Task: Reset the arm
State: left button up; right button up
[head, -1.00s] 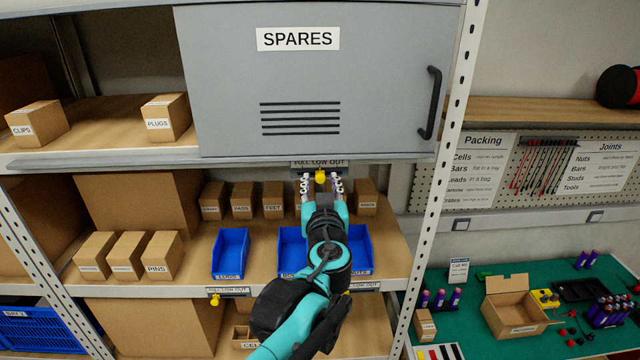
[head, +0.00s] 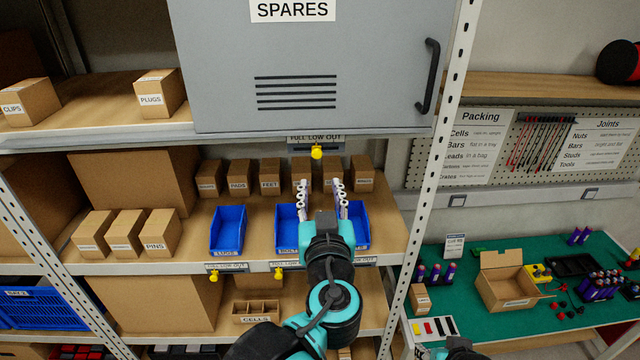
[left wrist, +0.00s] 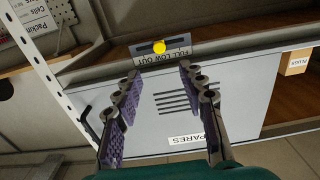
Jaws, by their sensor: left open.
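My left gripper (head: 321,200) is open and empty in front of the middle shelf, at the height of the blue bins. Its two fingers stand apart and hide part of the blue bins behind. In the left wrist view the open fingers (left wrist: 160,100) frame the grey SPARES cabinet (left wrist: 180,112) and a FULL LOW OUT label with a yellow knob (left wrist: 159,47). The knob also shows in the head view (head: 317,152), above the gripper and apart from it. A small dark piece (head: 455,345) at the bottom edge may be part of my right arm; no right gripper fingers show.
A blue LUGS bin (head: 228,232) stands left of the gripper. Small cardboard boxes (head: 240,177) line the shelf behind. A perforated white post (head: 428,180) rises at the right. Beyond it is a green bench (head: 470,285) with an open carton (head: 505,284).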

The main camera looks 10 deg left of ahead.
pick_arm(q)
jog(key=shift+f, duration=0.1)
jog(key=s+a+f+g+b, duration=0.2)
jog(key=a+f+b, duration=0.3)
jog(key=f, duration=0.7)
jog(key=s+a+f+g+y+b, duration=0.1)
jog(key=s+a+f+g+b, duration=0.15)
jog(key=f+b, duration=0.7)
jog(key=s+a+f+g+b, duration=0.25)
jog(key=a+f+b, duration=0.25)
jog(key=f, duration=0.9)
jog(key=s+d+f+m+g+h+b, duration=0.1)
jog(key=s+f+b, duration=0.3)
jog(key=f+b, duration=0.4)
jog(key=s+d+f+m+g+h+b, duration=0.1)
jog(key=f+b, duration=0.7)
jog(key=f, duration=1)
jog(key=s+g+h, duration=0.1)
jog(key=s+h, duration=0.1)
jog(key=s, duration=0.1)
jog(key=shift+f+g+b, duration=0.25)
jog(key=shift+g+b, duration=0.05)
jog(key=shift+b, duration=0.1)
